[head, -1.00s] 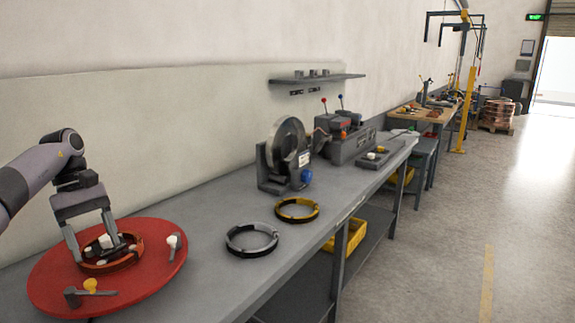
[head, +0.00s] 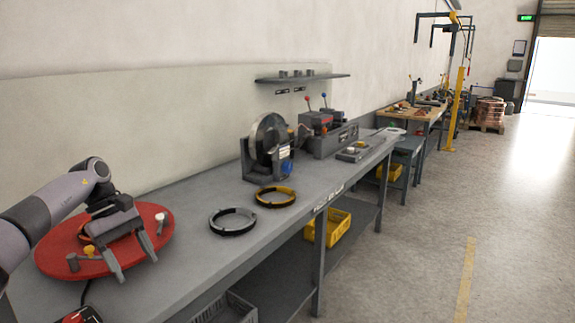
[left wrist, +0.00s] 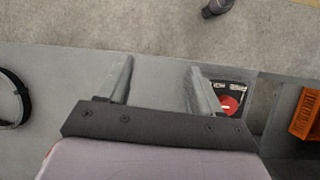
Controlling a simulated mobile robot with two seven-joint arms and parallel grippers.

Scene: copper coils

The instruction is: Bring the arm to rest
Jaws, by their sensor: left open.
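My left gripper (head: 138,265) is open and empty in the head view. It hangs above the workbench (head: 185,262), in front of the round red turntable (head: 58,262). In the left wrist view its two fingers (left wrist: 158,82) stand wide apart with nothing between them. My gripper and arm partly hide the turntable and the copper coil (head: 84,233) on it. My right gripper is not in view.
A silver-grey ring (head: 232,212) and a yellow-and-black ring (head: 276,187) lie on the bench to the right. A wheel machine (head: 247,160) stands behind them. A yellow bin (head: 330,228) sits on the lower shelf. The floor to the right is open.

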